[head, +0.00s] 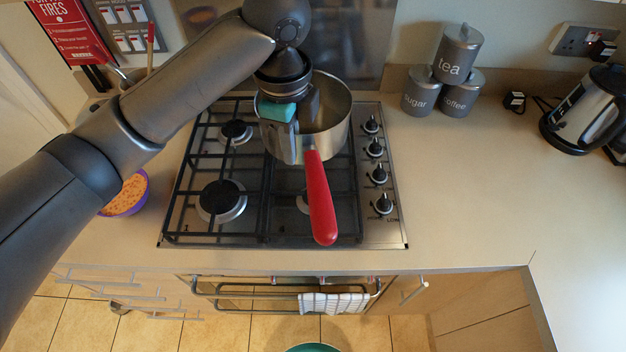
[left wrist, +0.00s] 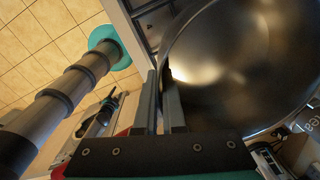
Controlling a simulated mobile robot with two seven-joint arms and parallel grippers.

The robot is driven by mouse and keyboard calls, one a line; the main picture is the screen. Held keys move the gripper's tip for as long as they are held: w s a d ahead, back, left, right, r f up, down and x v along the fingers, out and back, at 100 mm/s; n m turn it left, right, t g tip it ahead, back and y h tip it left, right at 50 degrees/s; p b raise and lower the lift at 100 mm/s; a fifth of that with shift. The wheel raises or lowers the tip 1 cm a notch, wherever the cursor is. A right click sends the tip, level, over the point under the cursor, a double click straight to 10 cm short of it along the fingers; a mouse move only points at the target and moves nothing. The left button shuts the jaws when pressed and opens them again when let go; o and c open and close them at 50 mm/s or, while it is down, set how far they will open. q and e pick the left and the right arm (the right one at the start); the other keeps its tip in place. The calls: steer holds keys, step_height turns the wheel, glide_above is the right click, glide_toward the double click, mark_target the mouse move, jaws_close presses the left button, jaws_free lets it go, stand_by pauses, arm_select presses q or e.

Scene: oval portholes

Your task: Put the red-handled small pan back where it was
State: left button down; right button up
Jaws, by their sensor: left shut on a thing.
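The small pan (head: 335,106) is steel with a red handle (head: 320,200) that points toward the front edge of the counter. It is over the right side of the hob (head: 212,228), toward the back; I cannot tell whether it touches the grate. My left gripper (head: 291,147) is shut on the pan's wall at its near left side, by the handle's base. In the left wrist view the fingers (left wrist: 168,105) are at the pan's edge, and the pan's shiny inside (left wrist: 235,60) fills the upper right. My right gripper is not in view.
Grey canisters (head: 454,62) stand by the back wall, with a kettle (head: 585,108) at the far right. A purple bowl of orange food (head: 126,194) is left of the hob, under my left arm. Hob knobs (head: 379,174) line its right side. The counter right of them is clear.

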arm_select(q)
steer(key=shift+d+r+m, duration=0.35)
steer(key=shift+r+m, duration=0.05)
steer(key=shift+m, duration=0.2)
steer(key=shift+f+b, duration=0.3)
steer(key=shift+f, duration=9.65)
steer(key=shift+f, duration=0.3)
steer(key=shift+f, duration=0.15)
steer(key=c, duration=1)
jaws_free()
